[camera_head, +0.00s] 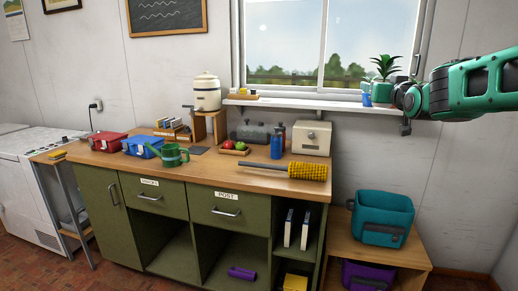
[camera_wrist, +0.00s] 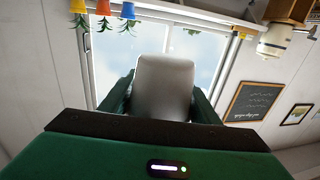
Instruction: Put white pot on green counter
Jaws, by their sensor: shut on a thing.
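My gripper (camera_head: 382,91) is at the right end of the window sill, raised at about sill height. It is shut on the white pot (camera_wrist: 165,85), whose pale body stands between the two green fingers in the wrist view. In the head view the spiky green plant (camera_head: 384,65) rises above the fingers, which mostly hide the pot. The green counter (camera_head: 215,178) has olive fronts and a wooden top, and stands lower and to the left of my gripper.
A blue pot (camera_head: 366,99) stands on the sill beside my gripper. The counter bears a yellow duster (camera_head: 306,171), a cream box (camera_head: 311,138), blue bottle (camera_head: 276,146), fruit tray (camera_head: 234,150) and green watering can (camera_head: 172,155).

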